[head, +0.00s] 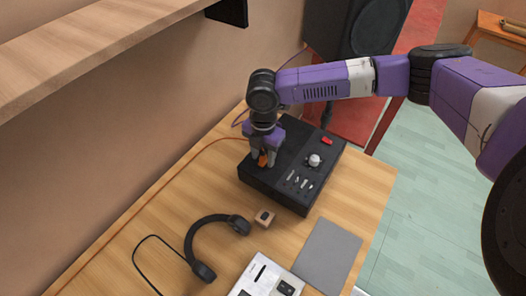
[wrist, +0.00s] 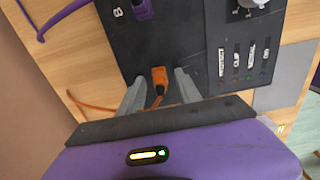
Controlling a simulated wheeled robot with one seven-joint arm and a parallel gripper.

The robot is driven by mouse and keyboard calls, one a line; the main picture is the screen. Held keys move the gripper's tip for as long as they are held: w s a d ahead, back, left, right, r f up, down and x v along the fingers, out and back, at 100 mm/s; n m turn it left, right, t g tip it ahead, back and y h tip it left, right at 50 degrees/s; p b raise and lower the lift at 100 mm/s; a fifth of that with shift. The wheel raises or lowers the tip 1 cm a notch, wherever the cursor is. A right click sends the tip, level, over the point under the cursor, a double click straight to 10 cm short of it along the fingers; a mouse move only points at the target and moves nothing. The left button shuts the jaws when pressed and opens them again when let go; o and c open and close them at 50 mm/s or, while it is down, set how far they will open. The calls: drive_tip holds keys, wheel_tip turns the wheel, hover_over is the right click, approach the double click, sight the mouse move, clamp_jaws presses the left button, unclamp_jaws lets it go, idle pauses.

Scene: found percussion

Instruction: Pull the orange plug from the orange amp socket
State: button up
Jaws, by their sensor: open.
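The orange plug (wrist: 159,76) sits at the black amp (wrist: 190,30), with its orange cable (wrist: 95,106) trailing off to the left in the wrist view. The socket itself is hidden under the plug. My gripper (wrist: 157,82) is open, with one finger on each side of the plug; I cannot tell whether either finger touches it. In the head view the orange plug (head: 263,159) shows between the fingers of my gripper (head: 263,161), above the left part of the amp (head: 290,207).
A purple plug (wrist: 144,9) sits in the amp further up. The amp carries knobs and switches (head: 314,160). Headphones (head: 205,237), a small wooden block (head: 264,218), a grey sheet (head: 327,253) and a white device (head: 262,280) lie on the wooden table. A shelf (head: 90,45) overhangs at upper left.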

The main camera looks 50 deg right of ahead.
sight(263, 154)
clamp_jaws()
drive_tip(key=shift+r+p, duration=1.15)
drive_tip(key=shift+p, duration=0.4)
drive_tip(key=shift+r+p, duration=0.95)
drive_tip(key=shift+r, duration=0.55)
